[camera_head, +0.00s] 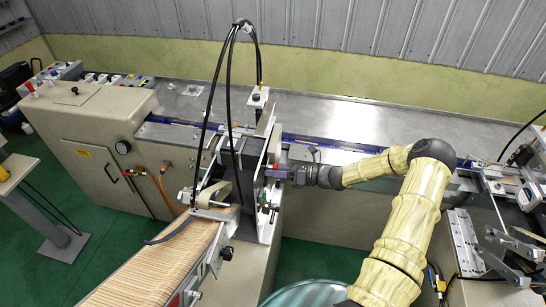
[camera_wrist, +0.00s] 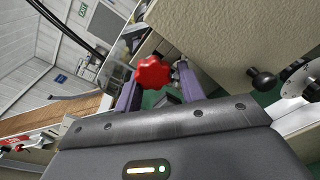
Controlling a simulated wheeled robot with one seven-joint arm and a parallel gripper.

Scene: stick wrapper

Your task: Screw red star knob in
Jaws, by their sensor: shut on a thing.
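The red star knob (camera_wrist: 153,73) shows in the wrist view, just ahead of my gripper body. My gripper (camera_wrist: 157,82) has its two purple-grey fingers on either side of the knob and is shut on it. In the head view, my gripper (camera_head: 272,171) reaches from the right to the side of the upright machine frame (camera_head: 267,225).
A conveyor full of wooden sticks (camera_head: 160,262) runs to the lower left. Black cables (camera_head: 228,80) arch above the frame. A black round knob (camera_wrist: 262,79) and a dial (camera_wrist: 300,80) lie at the right of the wrist view. A beige cabinet (camera_head: 100,150) stands left.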

